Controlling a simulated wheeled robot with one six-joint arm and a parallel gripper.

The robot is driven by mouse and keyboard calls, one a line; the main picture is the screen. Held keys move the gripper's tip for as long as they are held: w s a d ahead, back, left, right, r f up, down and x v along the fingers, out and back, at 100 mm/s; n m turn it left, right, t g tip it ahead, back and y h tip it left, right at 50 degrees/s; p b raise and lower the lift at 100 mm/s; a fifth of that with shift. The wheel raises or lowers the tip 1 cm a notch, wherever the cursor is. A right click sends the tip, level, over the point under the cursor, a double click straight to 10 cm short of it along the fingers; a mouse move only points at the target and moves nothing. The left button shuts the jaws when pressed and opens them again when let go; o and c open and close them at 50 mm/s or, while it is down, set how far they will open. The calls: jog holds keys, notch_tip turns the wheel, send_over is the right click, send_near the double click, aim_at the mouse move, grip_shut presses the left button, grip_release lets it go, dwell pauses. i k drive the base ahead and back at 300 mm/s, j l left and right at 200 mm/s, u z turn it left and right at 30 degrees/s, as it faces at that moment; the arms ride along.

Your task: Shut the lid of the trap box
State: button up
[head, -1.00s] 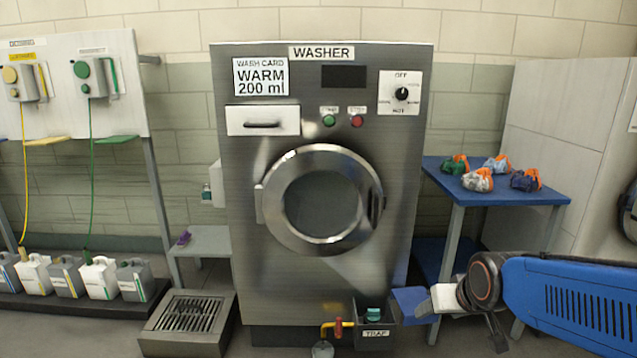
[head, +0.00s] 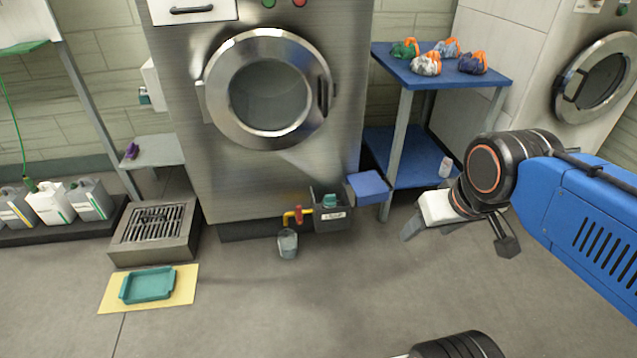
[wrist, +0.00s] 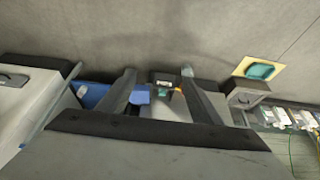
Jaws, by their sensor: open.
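The trap box (head: 331,220) is a small dark box with a white label, low at the front of the washer. Its top is open and a teal thing (head: 330,201) shows inside. A blue panel (head: 367,187), which looks like its swung-open lid, lies out to the right of the box. My gripper (head: 450,232) is empty, in front and to the right of the box in the head view. In the wrist view my gripper (wrist: 158,72) has its fingers wide apart, with the trap box (wrist: 165,80) and the blue panel (wrist: 139,97) showing between them, some distance beyond.
A yellow pipe with a red valve (head: 298,214) and a cup (head: 287,243) stand left of the box. A blue table (head: 440,75) holding several bundles stands to the right. A teal tray (head: 147,285) lies on a yellow mat.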

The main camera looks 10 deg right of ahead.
aim_at(369, 188)
jog(key=l+u, duration=0.1)
jog(key=l, duration=0.35)
jog(key=k+l+u, duration=0.1)
jog(key=l, duration=0.3)
jog(key=l+u, duration=0.1)
jog(key=l, duration=0.35)
jog(key=k+l+u, duration=0.1)
jog(key=l, duration=0.3)
jog(key=k+l+u, duration=0.1)
jog(key=l, duration=0.3)
jog(key=k+l+u, duration=0.1)
jog(key=l, duration=0.3)
jog(key=k+l+u, duration=0.1)
jog(key=l, duration=0.3)
jog(key=k+l+u, duration=0.1)
jog(key=l, duration=0.35)
jog(key=l+u, duration=0.15)
jog(key=l, duration=0.25)
jog(key=k+l+u, duration=0.1)
jog(key=l, duration=0.3)
jog(key=i+l+u, duration=0.15)
jog(key=i+l, duration=0.2)
jog(key=i, duration=0.3)
jog(key=i+l+u, duration=0.15)
jog(key=i+l, duration=0.2)
jog(key=i, duration=0.25)
jog(key=i+l+u, duration=0.2)
jog(key=i+l, duration=0.3)
jog(key=j+u, duration=0.2)
jog(key=k+j, duration=0.05)
